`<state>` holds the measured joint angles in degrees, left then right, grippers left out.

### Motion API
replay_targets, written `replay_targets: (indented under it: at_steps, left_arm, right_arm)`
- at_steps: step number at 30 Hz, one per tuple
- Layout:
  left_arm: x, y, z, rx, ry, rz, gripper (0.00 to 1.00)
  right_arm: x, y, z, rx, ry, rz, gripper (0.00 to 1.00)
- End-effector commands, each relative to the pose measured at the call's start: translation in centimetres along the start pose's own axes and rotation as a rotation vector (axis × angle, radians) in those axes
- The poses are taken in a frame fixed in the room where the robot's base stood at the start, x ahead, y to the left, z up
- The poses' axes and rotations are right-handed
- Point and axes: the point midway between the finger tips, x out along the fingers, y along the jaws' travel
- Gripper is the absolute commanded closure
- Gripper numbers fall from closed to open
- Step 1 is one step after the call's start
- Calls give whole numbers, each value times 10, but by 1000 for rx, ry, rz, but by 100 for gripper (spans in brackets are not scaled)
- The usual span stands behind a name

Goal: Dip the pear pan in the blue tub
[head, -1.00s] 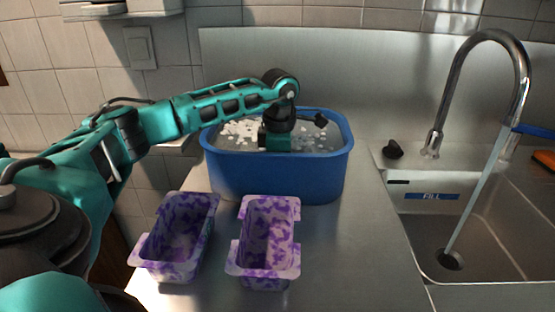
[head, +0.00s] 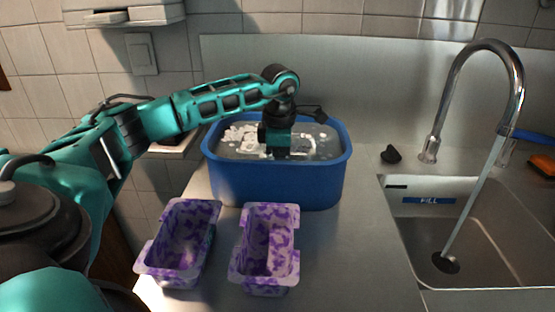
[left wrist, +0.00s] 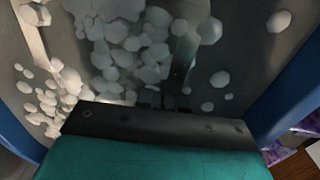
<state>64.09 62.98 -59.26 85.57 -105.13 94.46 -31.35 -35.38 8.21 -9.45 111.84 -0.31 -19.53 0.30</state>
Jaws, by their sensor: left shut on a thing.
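The blue tub (head: 280,185) stands on the counter and holds liquid with floating white clumps (head: 237,137). My left gripper (head: 279,155) points down inside the tub, with its fingertips hidden. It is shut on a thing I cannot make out. Pale edges show in the liquid around the gripper, but I cannot tell whether they belong to the pear pan. In the left wrist view, white clumps (left wrist: 150,45) crowd the liquid just beyond the dark gripper body, and blue tub wall (left wrist: 285,105) shows at the side. My right gripper is out of view.
Two purple-blotched loaf pans (head: 180,245), (head: 268,248) stand on the counter in front of the tub. A sink (head: 480,225) with a running tap (head: 485,60) is at the right. A small black object (head: 391,154) lies behind it. Counter right of the pans is clear.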

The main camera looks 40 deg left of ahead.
Motion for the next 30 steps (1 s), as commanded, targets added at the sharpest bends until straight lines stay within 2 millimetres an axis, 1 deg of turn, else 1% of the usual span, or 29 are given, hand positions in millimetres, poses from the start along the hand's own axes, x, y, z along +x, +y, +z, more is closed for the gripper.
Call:
replay_targets:
  at_steps: [1, 3, 18, 28, 30]
  left_arm:
    - [-9, 1, 0, 0, -1, 1, 100]
    - [-14, 1, 0, 1, -1, 2, 100]
    - [-54, 4, 0, 1, -2, 2, 100]
    - [-80, 5, 1, 1, -3, 2, 100]
    - [-83, 6, 1, 1, -4, 3, 100]
  right_arm:
    - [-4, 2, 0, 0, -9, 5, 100]
    - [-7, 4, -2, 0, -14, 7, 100]
    - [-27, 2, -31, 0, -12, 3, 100]
    - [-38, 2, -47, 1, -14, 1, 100]
    - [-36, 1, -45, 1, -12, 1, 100]
